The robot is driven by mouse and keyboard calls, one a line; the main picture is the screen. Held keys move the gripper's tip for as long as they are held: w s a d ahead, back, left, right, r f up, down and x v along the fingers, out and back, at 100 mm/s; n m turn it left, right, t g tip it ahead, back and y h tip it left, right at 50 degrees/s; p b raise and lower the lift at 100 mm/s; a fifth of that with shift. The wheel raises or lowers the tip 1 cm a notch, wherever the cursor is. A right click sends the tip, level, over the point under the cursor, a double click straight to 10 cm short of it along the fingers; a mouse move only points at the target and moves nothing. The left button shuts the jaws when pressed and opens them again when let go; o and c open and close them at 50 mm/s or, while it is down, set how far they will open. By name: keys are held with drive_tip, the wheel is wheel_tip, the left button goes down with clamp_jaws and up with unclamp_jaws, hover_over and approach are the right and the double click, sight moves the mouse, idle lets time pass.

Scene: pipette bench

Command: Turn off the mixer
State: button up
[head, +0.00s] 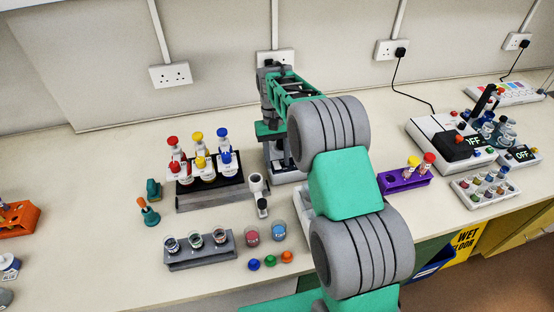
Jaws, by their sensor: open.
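My gripper (276,150) points down at the back middle of the bench, partly hidden by my own arm. Its jaws are open and small in this view. A grey and white device (287,174) stands under and behind it, largely covered by the arm. On the right is a white device (428,130) with a black block and a dark display reading OFF. A smaller unit (520,156) beside it also reads OFF. I cannot tell for certain which device is the mixer. My gripper is well left of both OFF displays.
A rack of capped bottles (210,193), a grey vial rack (200,252) and loose coloured caps (270,262) lie left of my arm. A purple tube rack (404,181) and a white vial tray (485,188) are to its right. Bare bench shows at the left.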

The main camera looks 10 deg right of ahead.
sight(276, 161)
drive_tip(key=b+v, duration=0.1)
drive_tip(key=v, duration=0.6)
drive_tip(key=shift+r, duration=0.15)
drive_tip(key=shift+r, duration=0.1)
